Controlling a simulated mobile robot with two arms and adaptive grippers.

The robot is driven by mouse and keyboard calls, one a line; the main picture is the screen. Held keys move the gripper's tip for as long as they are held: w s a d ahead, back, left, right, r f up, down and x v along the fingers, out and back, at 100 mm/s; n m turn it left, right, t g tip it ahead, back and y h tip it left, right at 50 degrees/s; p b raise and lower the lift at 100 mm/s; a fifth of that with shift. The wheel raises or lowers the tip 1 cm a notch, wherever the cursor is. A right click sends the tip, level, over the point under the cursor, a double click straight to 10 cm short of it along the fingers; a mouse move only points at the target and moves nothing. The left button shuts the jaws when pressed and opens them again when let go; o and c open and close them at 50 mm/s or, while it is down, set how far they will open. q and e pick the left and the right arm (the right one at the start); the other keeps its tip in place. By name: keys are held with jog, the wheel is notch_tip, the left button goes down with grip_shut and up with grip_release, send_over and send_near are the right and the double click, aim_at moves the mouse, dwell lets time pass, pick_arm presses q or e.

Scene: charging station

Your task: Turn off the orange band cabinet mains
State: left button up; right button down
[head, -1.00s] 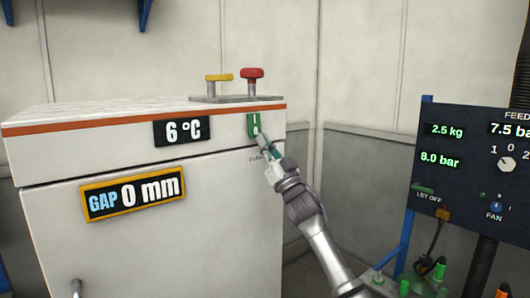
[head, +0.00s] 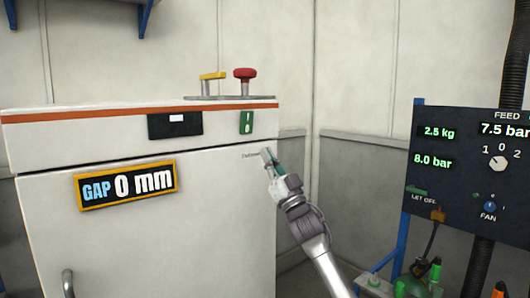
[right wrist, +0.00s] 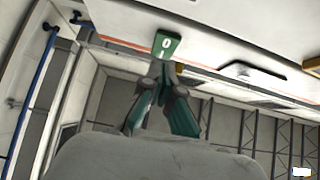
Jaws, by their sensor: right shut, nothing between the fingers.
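The white cabinet (head: 130,230) with an orange band (head: 60,116) stands at the left in the head view. Its small green mains switch (head: 246,122), marked I and O, is at the right end of its upper front. The switch also shows in the right wrist view (right wrist: 166,46). The black display (head: 175,124) beside it shows no number, only a small white patch. My right gripper (head: 268,158) is shut and empty, a little below and right of the switch and apart from it. Its fingers show in the right wrist view (right wrist: 158,85). My left gripper is out of view.
A red knob (head: 244,74) and a yellow handle (head: 212,76) stand on the cabinet top. A dark feed panel (head: 465,165) stands at the right. Grey wall lies behind my right arm.

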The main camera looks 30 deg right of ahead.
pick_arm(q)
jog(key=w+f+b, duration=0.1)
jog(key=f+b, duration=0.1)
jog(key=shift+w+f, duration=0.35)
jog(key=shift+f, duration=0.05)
pick_arm(e)
jog(key=s+f, duration=0.3)
jog(key=f, duration=0.2)
jog(key=shift+d, duration=0.15)
jog(key=shift+s, duration=0.1)
